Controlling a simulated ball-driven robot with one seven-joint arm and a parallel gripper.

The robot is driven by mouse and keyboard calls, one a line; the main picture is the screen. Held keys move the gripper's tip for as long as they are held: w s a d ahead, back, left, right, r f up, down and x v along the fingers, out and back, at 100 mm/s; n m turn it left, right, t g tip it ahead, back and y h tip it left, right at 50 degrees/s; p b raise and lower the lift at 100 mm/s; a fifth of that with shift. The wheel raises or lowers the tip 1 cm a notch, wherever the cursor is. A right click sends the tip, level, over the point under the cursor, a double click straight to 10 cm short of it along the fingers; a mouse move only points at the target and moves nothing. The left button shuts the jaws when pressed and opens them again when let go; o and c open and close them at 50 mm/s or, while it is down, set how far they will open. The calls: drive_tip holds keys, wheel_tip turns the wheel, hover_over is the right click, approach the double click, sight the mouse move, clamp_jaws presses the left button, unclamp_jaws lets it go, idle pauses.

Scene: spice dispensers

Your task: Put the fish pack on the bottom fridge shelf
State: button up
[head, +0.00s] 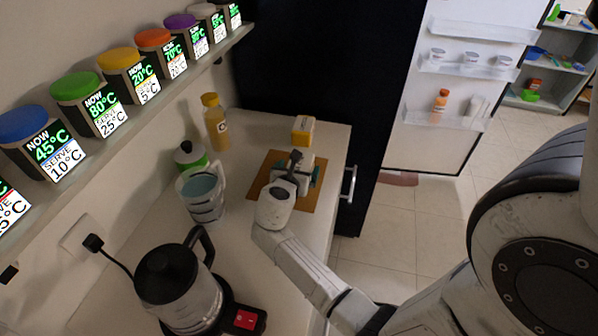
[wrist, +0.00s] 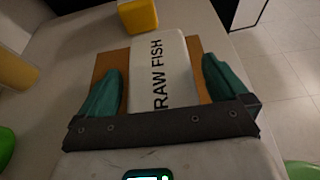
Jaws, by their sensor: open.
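The fish pack is a white block with "RAW FISH" printed on it, in the wrist view (wrist: 160,62). It lies on an orange-brown board (wrist: 201,54) on the counter. My gripper (wrist: 161,75) is open, with one teal finger on each side of the pack; I cannot tell whether they touch it. In the head view my gripper (head: 299,176) is over the board (head: 258,183) and mostly hides the pack. An open fridge door (head: 405,145) with white racks shows at the right. The bottom fridge shelf is not visible.
A yellow block (head: 302,130) stands just behind the board. A bottle (head: 215,122), a pitcher (head: 202,195) and a kettle (head: 180,285) stand left on the counter (head: 240,240). A tall black panel (head: 310,55) rises behind. Tiled floor (head: 400,235) is open at the right.

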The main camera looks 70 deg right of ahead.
drive_tip(key=shift+d, duration=0.1)
drive_tip(key=c, duration=1.5)
drive_tip(key=shift+o, duration=0.2)
drive_tip(key=shift+r, duration=0.55)
wheel_tip(320, 180, up, 3)
drive_tip(key=shift+s+f, duration=0.15)
drive_tip(key=s+a+r, duration=0.3)
drive_tip(key=s+r, duration=0.6)
drive_tip(key=s, duration=0.4)
drive_tip(key=shift+s+r, duration=0.15)
drive_tip(key=shift+s, duration=0.05)
